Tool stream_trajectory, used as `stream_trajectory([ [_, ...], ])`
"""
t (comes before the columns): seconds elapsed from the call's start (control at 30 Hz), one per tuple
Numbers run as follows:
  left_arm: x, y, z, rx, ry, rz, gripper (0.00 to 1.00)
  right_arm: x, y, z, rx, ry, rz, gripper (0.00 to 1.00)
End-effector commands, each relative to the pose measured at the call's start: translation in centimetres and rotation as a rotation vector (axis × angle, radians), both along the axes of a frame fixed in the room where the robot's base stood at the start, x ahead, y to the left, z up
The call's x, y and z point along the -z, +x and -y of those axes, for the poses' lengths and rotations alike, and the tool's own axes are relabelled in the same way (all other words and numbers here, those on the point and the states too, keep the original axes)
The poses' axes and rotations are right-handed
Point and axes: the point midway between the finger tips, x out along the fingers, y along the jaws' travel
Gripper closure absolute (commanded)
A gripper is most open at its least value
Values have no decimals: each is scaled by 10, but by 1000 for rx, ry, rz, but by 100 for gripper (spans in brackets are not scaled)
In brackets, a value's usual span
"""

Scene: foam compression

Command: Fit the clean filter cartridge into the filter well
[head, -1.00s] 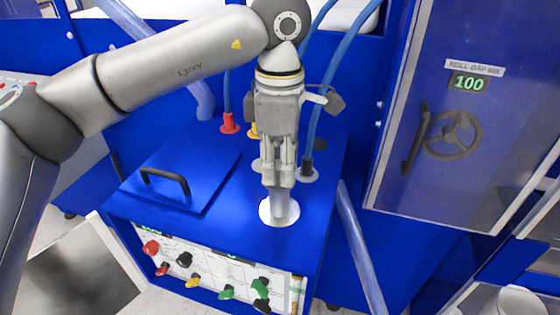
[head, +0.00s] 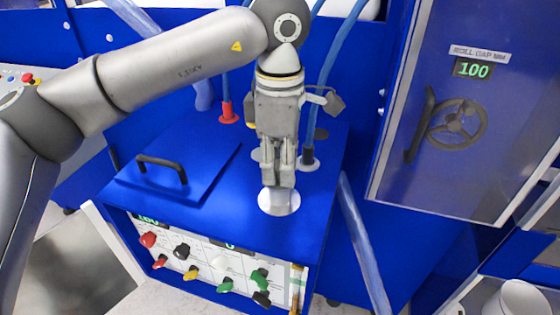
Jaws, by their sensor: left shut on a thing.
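My left gripper (head: 280,180) points down over the blue machine's top and is shut on a pale grey cylindrical piece, which I take to be the filter cartridge (head: 276,199). Its upper end is hidden between the fingers. A pale round ring, which looks like the rim of the filter well (head: 294,203), lies in the top near its front edge. The cartridge stands over or within this ring. I cannot tell how deep its lower end sits. My right gripper is not in view.
A blue lid with a black handle (head: 162,172) lies left of the ring. Blue hoses rise behind, one at a red collar (head: 229,113). Knobs line the front panel (head: 205,262). A cabinet with a handwheel (head: 457,122) stands at right.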

Motion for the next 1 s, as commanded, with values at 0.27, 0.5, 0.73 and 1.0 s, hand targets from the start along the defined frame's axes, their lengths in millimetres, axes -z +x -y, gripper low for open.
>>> stream_trajectory([
  [0.27,10,0,0,0,0,0,100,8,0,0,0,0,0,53],
  [0.5,17,0,0,0,0,0,100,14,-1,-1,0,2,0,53],
  [0.73,24,0,0,0,-1,0,100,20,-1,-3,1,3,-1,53],
  [1.0,32,0,0,0,-1,0,100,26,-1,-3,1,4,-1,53],
])
